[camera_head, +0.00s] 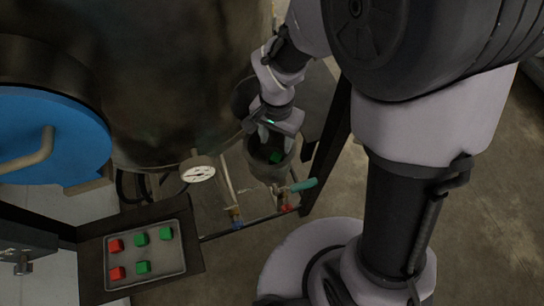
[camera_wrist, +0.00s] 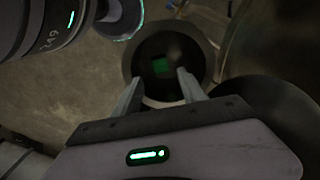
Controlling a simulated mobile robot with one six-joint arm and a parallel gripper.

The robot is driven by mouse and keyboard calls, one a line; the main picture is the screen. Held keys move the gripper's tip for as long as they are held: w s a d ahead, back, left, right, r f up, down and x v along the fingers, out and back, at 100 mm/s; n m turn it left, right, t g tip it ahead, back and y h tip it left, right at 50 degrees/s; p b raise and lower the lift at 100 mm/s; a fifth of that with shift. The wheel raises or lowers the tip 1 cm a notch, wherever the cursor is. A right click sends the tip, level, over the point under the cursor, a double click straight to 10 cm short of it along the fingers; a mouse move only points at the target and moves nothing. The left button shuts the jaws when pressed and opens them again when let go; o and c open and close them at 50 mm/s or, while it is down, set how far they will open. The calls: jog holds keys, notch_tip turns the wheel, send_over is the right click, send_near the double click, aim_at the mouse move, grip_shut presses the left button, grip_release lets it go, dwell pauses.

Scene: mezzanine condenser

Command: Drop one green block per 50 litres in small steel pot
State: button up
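The small steel pot (camera_head: 255,172) stands below my gripper (camera_head: 272,138). A green block (camera_head: 276,157) shows inside it; the wrist view shows the block (camera_wrist: 161,67) in the dark pot (camera_wrist: 208,55). My gripper (camera_wrist: 160,92) is open over the pot mouth, its fingers apart with nothing between them; the block lies beyond the fingertips. A steel tray (camera_head: 157,282) at lower left holds green blocks (camera_head: 141,239), (camera_head: 166,233), (camera_head: 143,267) and two red blocks (camera_head: 115,245), (camera_head: 117,273). A round white dial gauge (camera_head: 197,171) sits on the large vessel; its reading is too small to tell.
The large dark vessel (camera_head: 170,80) stands close left of my arm. A blue round cover (camera_head: 45,135) is at far left. A valve with a teal handle (camera_head: 303,185) and pipes sit below the pot. A dark upright post (camera_head: 328,150) stands right of the pot.

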dwell(0.4)
notch_tip(320, 180, up, 12)
jog(key=p, duration=0.3)
jog(key=s+d+f+n+t+y+b, duration=0.1)
jog(key=s+d+f+t+b, duration=0.1)
jog(key=s+b, duration=0.3)
jog(key=s+d+f+n+t+y+b, duration=0.1)
jog(key=s+d+f+t+b, duration=0.2)
jog(key=b, duration=0.8)
jog(key=s+d, duration=0.2)
jog(key=s, duration=0.1)
jog(key=shift+s+f+t, duration=0.15)
jog(key=shift+f+t, duration=0.1)
jog(key=shift+t, duration=0.15)
